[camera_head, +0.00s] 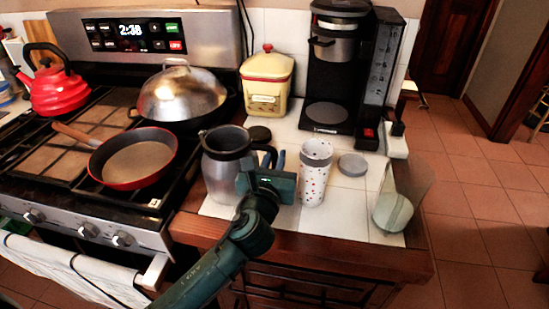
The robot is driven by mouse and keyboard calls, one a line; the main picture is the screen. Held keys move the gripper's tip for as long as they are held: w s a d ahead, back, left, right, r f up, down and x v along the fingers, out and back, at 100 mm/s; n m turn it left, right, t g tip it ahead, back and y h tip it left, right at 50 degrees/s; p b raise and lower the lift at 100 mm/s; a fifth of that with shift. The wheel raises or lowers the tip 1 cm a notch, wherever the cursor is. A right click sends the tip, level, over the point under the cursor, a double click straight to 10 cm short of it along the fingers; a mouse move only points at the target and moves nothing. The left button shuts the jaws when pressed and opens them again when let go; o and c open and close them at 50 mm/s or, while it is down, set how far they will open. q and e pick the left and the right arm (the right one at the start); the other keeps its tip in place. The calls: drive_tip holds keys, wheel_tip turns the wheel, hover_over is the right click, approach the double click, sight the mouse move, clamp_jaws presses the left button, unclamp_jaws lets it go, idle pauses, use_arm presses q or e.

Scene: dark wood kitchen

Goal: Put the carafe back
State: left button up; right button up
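A grey metal carafe (222,165) with an open top stands upright at the left edge of the white-tiled counter, beside the stove. My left gripper (268,160) is at the carafe's right side, where a dark curved part that looks like its handle shows by the fingers. The gripper's body hides part of the carafe, and I cannot tell whether the fingers are closed on the handle. The black coffee maker (383,70) stands at the back of the counter. Its round plate (327,113) is empty. My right gripper is not in view.
A speckled white cup (315,175) stands right of my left gripper, with a grey round lid (352,164) behind it. A translucent pale green vessel (392,212) is near the right edge. A yellow canister (266,80) is behind. A red pan (135,160) sits on the stove.

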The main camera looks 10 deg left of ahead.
use_arm(q)
drive_tip(key=o, duration=0.4)
drive_tip(key=shift+r, duration=0.1)
drive_tip(key=s, duration=1.2)
drive_tip(key=shift+a+r, duration=0.15)
drive_tip(key=shift+a, duration=0.1)
drive_tip(key=shift+s, duration=0.1)
